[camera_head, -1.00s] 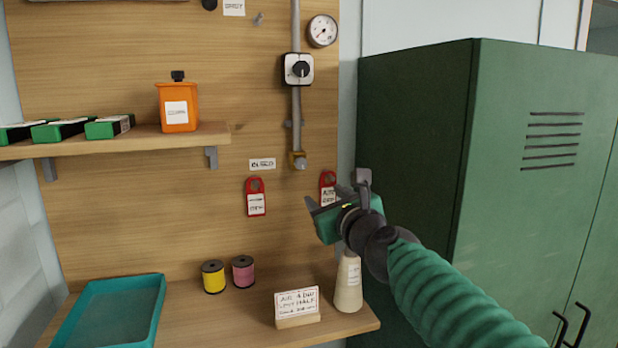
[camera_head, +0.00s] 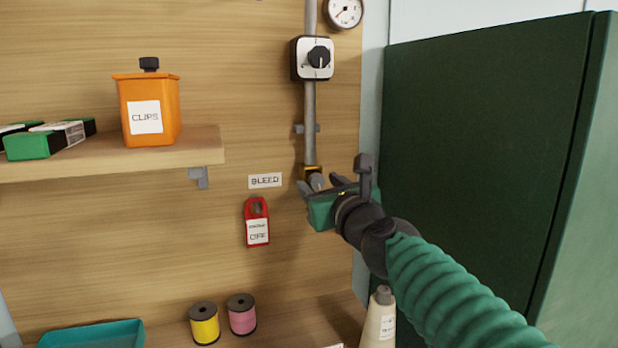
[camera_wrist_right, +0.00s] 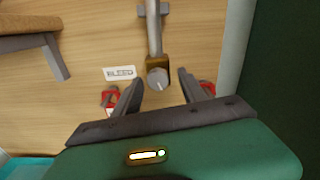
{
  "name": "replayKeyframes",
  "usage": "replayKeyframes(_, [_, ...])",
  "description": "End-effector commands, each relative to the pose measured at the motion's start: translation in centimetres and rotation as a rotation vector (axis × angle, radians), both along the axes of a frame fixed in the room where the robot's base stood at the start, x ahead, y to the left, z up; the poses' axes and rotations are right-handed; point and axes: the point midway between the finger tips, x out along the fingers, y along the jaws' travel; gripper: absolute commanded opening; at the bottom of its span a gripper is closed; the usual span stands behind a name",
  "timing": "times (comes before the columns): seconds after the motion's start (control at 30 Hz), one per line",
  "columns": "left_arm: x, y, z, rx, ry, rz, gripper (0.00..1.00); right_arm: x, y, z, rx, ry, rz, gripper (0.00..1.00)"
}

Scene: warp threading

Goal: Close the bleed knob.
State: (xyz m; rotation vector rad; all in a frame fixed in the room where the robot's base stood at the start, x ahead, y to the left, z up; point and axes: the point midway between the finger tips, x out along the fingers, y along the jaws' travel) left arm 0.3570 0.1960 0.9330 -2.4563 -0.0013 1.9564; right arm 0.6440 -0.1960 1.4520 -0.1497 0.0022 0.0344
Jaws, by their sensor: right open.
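The bleed knob (camera_head: 316,182) is a small grey knob under a brass fitting at the bottom of a vertical pipe (camera_head: 310,104) on the wooden wall. A BLEED label (camera_head: 265,181) is to its left. In the right wrist view the knob (camera_wrist_right: 158,79) has a light line on its face and sits between the fingers, a little beyond their tips. My right gripper (camera_head: 318,188) is open and empty, in front of the knob and partly hiding it. In the right wrist view its two fingers (camera_wrist_right: 160,84) are spread on either side. My left gripper is not in view.
A black rotary switch (camera_head: 318,58) and a gauge (camera_head: 343,12) are higher on the wall. A red tag (camera_head: 257,222) hangs below the label. A shelf (camera_head: 200,150) with an orange clips container (camera_head: 150,108) is to the left. A green locker (camera_head: 470,150) stands close on the right.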

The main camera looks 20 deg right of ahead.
Motion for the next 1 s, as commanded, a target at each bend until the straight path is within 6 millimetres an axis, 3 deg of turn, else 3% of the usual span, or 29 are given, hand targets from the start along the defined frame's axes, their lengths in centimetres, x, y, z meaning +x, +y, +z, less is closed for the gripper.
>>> replayKeyframes(0.27, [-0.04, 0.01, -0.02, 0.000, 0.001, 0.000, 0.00, -0.37, 0.01, 0.14, -0.001, -0.002, -0.001, 0.49])
replayKeyframes(0.67, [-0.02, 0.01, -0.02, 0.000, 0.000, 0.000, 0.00, 0.13, -0.04, -0.20, 0.000, 0.003, 0.000, 0.00])
replayKeyframes(1.0, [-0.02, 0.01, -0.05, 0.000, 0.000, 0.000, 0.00, 0.15, 0.00, -0.32, -0.021, 0.004, 0.000, 0.00])
